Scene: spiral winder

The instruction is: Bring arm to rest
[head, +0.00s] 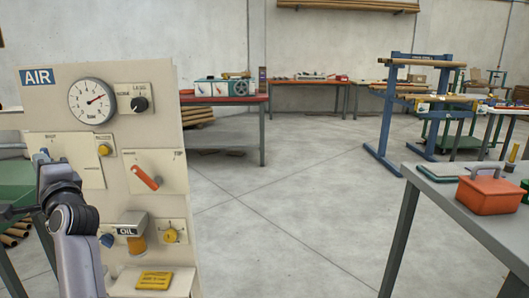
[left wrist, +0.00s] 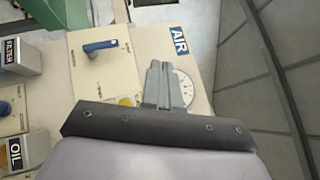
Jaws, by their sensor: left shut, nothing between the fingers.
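My left gripper (head: 41,157) is in front of the left part of the cream AIR panel (head: 60,120). It is shut and empty, and my grey forearm rises below it from the bottom edge. In the left wrist view the closed fingers (left wrist: 158,72) point at the panel, between a blue lever (left wrist: 100,46) and the round gauge (left wrist: 186,86), which they partly cover. I cannot tell how far the fingertips are from the panel. The gauge (head: 92,101), a black knob (head: 139,104) and an orange lever (head: 145,177) show on the panel. My right gripper is not in view.
A grey table (head: 440,190) with a red toolbox (head: 489,196) stands at the right. A blue stand (head: 385,125) and a red-topped bench (head: 235,99) are farther back. The concrete floor (head: 290,210) between is clear.

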